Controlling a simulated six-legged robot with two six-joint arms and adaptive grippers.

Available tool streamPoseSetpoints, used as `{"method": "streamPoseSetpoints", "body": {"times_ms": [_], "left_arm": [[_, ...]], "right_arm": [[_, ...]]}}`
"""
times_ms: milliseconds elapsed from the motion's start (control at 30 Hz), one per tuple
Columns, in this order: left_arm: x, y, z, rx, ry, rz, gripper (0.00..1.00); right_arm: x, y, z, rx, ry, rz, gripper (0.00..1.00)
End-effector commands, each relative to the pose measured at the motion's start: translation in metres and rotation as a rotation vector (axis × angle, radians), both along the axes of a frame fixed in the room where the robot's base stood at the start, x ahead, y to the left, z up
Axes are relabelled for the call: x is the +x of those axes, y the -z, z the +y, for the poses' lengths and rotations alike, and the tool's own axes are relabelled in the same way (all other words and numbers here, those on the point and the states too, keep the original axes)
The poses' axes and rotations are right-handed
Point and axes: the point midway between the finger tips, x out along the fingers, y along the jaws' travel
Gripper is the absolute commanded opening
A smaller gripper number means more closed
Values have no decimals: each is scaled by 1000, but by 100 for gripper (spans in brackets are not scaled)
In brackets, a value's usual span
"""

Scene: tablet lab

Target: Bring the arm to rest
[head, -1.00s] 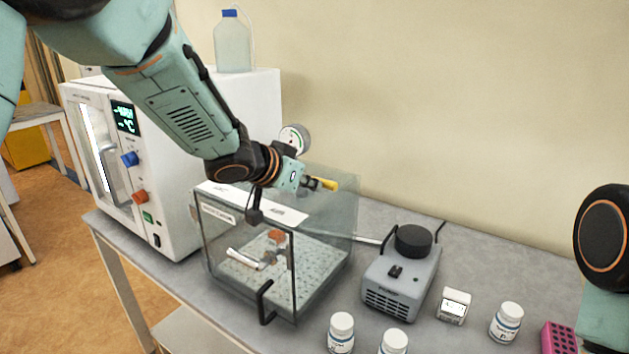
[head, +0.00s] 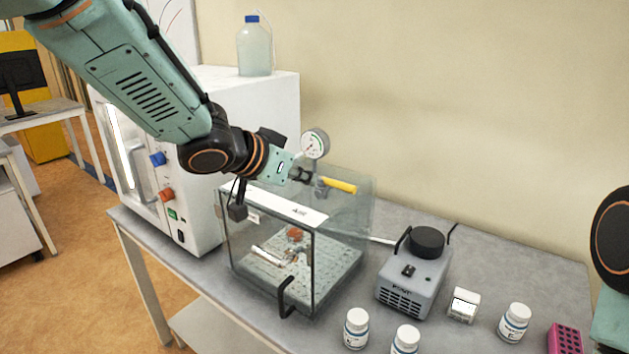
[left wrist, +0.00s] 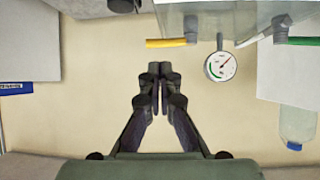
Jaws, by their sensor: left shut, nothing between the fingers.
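My left arm comes in from the upper left of the head view. Its gripper (head: 303,175) is above the clear desiccator box (head: 345,262), near the yellow valve handle (head: 338,185) and the round gauge (head: 315,143). In the left wrist view the fingers (left wrist: 160,70) are together with nothing between them. The gauge (left wrist: 221,66) and yellow handle (left wrist: 170,42) show beyond them, apart from the fingertips. A green handle (left wrist: 303,41) shows at the right. Part of my right arm shows at the right edge of the head view; its gripper is out of frame.
A white oven (head: 262,110) with a bottle (head: 254,48) on top stands left of the box. A grey pump (head: 415,278), a small white box (head: 464,304), white jars (head: 514,322) and a pink rack (head: 565,340) stand to the right.

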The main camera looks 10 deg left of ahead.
Motion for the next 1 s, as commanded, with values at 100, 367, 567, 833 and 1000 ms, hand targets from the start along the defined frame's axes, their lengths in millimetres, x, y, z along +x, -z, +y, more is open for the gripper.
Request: {"method": "streamPoseSetpoints", "body": {"times_ms": [100, 367, 567, 833, 1000], "left_arm": [[-13, -11, 6, -1, 0, -2, 0], [-25, -18, 10, 18, 18, -13, 0], [-28, -19, 7, -2, 12, -75, 0], [-58, 126, 16, -44, -121, 63, 0], [-93, 230, 28, -30, -214, 192, 0]], "right_arm": [[0, -1, 0, 0, 0, 0, 40], [0, -2, 0, 0, 0, 0, 40], [0, -1, 0, 0, 0, 0, 40], [0, 46, 0, 0, 0, 0, 40], [0, 79, 0, 0, 0, 0, 40]]}}
